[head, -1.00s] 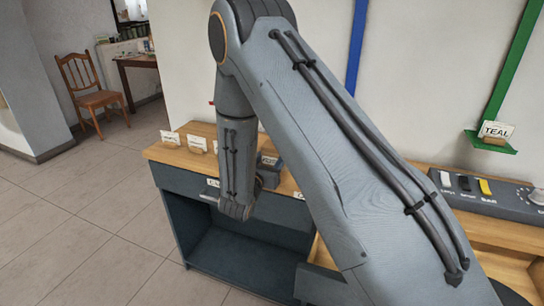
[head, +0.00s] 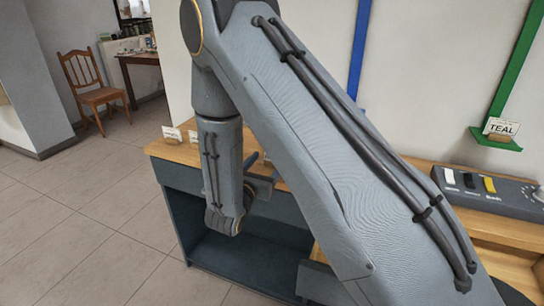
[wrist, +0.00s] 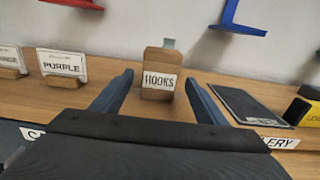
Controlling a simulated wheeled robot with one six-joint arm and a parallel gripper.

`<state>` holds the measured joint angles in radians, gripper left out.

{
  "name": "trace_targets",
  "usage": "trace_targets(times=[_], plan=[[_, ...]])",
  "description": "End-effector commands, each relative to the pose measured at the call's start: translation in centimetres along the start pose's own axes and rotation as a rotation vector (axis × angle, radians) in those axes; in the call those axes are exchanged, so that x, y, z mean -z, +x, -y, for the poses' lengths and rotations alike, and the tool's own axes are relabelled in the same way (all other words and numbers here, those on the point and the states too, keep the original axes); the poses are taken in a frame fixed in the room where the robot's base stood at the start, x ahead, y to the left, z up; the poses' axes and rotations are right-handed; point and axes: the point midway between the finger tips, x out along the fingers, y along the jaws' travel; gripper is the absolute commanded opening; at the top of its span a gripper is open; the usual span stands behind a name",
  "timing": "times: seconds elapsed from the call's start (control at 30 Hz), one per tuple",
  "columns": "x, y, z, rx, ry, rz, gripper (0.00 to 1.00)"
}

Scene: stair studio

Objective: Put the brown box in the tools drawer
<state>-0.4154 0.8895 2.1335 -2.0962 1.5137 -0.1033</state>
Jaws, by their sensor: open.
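In the wrist view, a brown box (wrist: 156,58) stands upright on the wooden counter, with a white card reading HOOKS on its front. My gripper (wrist: 158,74) is open, with one finger on each side of the box in the picture. The box appears ahead of the gripper's palm, and I see no contact. In the head view my wrist hangs at the counter's front edge, and the arm hides the box. No label reading TOOLS is legible; two front labels are partly covered in the wrist view.
A PURPLE card (wrist: 62,65) stands left on the counter (head: 180,153). A dark flat tray-like object (wrist: 250,105) and a yellow-and-black object (wrist: 305,106) lie right. A switch panel (head: 490,192) is at the far right in the head view. Tiled floor (head: 90,220) is clear at left.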

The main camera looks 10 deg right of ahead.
Motion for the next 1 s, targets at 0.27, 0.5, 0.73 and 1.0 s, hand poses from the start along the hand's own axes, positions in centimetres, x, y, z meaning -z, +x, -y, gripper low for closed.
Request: trace_targets(times=[0.27, 0.5, 0.73, 1.0], plan=[[0.1, -4.5, -0.1, -0.003, 0.000, -0.001, 0.67], [-0.7, -4.7, 2.8, 0.097, 0.029, -0.030, 0.67], [-2.0, -5.2, 17.3, 0.616, 0.251, -0.216, 0.67], [-0.6, -14.5, 27.6, 1.259, 0.763, -0.447, 0.67]])
